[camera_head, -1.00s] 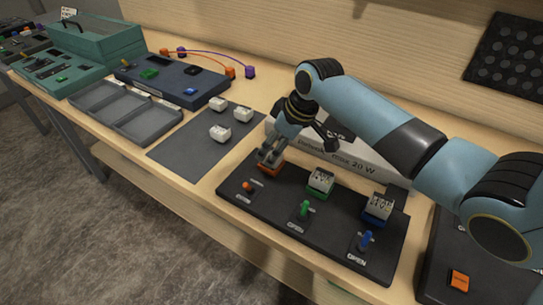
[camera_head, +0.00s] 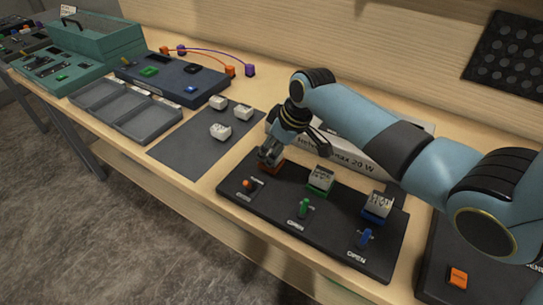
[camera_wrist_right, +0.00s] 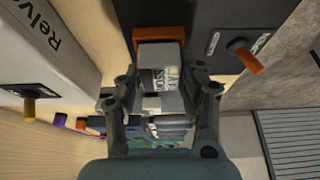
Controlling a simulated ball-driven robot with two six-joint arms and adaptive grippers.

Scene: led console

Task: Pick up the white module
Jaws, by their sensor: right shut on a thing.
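My right gripper (camera_head: 268,157) is at the orange socket (camera_head: 275,169) at the left end of the black console (camera_head: 290,212). In the right wrist view its fingers (camera_wrist_right: 162,85) are shut on a white module (camera_wrist_right: 160,62) with dark print. The module's far end is at the orange socket edge (camera_wrist_right: 158,33); I cannot tell whether it is still seated. Other white modules sit in the green socket (camera_head: 321,179) and the blue socket (camera_head: 378,205). Three more white modules, (camera_head: 218,102), (camera_head: 243,113) and (camera_head: 220,131), lie on the grey mat (camera_head: 185,148). My left gripper is not in view.
Orange (camera_head: 249,184), green (camera_head: 304,207) and blue (camera_head: 364,238) levers stand along the console's front. A white box (camera_head: 365,155) lies behind it. A grey tray (camera_head: 125,113) and a dark cable board (camera_head: 172,80) are to the left. The mat's front part is clear.

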